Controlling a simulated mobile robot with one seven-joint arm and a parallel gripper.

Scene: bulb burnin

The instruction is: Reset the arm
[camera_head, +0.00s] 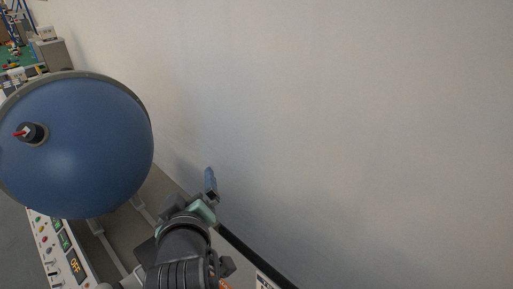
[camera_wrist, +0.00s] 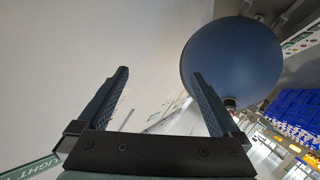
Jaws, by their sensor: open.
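My gripper (camera_wrist: 160,105) shows in the wrist view with its two dark blue fingers spread apart and nothing between them. In the head view my gripper (camera_head: 211,182) is at the end of my arm, low in the middle, close to the pale wall. A large blue sphere (camera_head: 80,150) with a grey rim is to the left of my gripper. It also shows in the wrist view (camera_wrist: 232,62), behind and to the right of the fingers. My gripper appears apart from the sphere and holds nothing.
A pale wall (camera_head: 350,120) fills the right side of the head view. A control panel (camera_head: 62,255) with buttons and a display reading OFF is below the sphere. Blue bins (camera_wrist: 298,108) show at the right of the wrist view. A cabinet (camera_head: 50,54) stands far back left.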

